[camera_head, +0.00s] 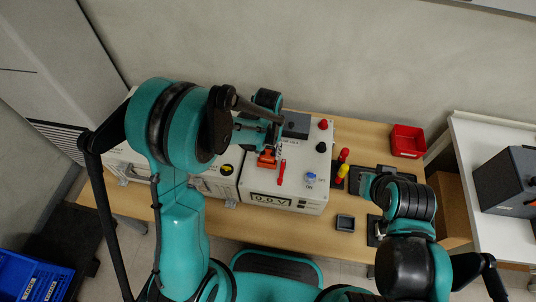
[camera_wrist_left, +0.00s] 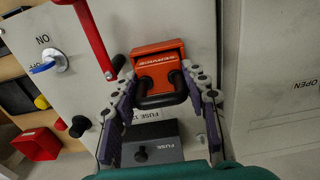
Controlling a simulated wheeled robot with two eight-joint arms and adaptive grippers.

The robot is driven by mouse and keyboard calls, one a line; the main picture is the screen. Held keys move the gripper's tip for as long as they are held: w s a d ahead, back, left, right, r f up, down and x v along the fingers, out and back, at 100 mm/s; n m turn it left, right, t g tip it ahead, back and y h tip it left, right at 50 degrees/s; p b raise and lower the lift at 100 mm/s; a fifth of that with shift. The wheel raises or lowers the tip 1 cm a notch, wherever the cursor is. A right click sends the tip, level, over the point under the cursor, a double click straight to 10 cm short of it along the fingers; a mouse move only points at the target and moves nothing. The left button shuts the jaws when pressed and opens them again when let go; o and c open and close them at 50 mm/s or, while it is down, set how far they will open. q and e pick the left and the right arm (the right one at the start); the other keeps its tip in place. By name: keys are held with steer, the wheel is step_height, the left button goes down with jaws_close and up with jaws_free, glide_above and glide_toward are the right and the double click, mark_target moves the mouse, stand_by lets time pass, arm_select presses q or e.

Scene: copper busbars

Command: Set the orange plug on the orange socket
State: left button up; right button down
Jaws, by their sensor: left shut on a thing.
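The orange plug (camera_wrist_left: 158,58) has a black loop handle and shows ahead of my left gripper (camera_wrist_left: 160,88) in the left wrist view. The gripper's fingers are shut on the plug, one on each side of the handle. In the head view orange (camera_head: 267,159) shows just below my left gripper (camera_head: 268,143), over the white panel box. I cannot make out the orange socket apart from the plug; it may be hidden beneath it. My right gripper (camera_head: 372,187) is low over the table at the right, mostly hidden by its own arm.
The white panel box (camera_head: 302,160) carries a red lever (camera_head: 281,173), a blue switch (camera_head: 311,179) and a grey fuse block (camera_wrist_left: 150,148). A red bin (camera_head: 408,141) stands at the table's back right. Red and yellow plugs (camera_head: 342,171) lie beside the box.

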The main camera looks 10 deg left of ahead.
arm_select(q)
steer(key=shift+f, duration=0.5)
steer(key=shift+f, duration=0.15)
steer(key=o, duration=1)
steer(key=shift+o, duration=0.2)
